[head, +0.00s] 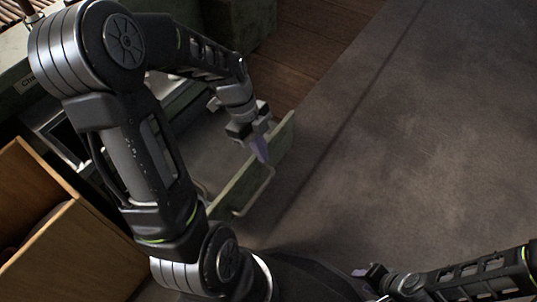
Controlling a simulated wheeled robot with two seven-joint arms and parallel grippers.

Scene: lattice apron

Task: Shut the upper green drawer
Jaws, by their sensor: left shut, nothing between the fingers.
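A green drawer (239,190) stands pulled out from the cabinet at the left, its grey interior partly visible. Its front panel runs diagonally, with a pale bar handle on the outer side. My left gripper (262,150) points down at the front panel, over its upper edge. It is shut and empty; whether it touches the panel I cannot tell. My left arm hides much of the drawer and cabinet.
A wooden box-like unit (75,252) stands at the lower left, close to my left arm. A dark green piece of furniture (238,25) is at the top. The grey carpet (420,130) on the right is clear; brown wooden floor (310,45) shows behind.

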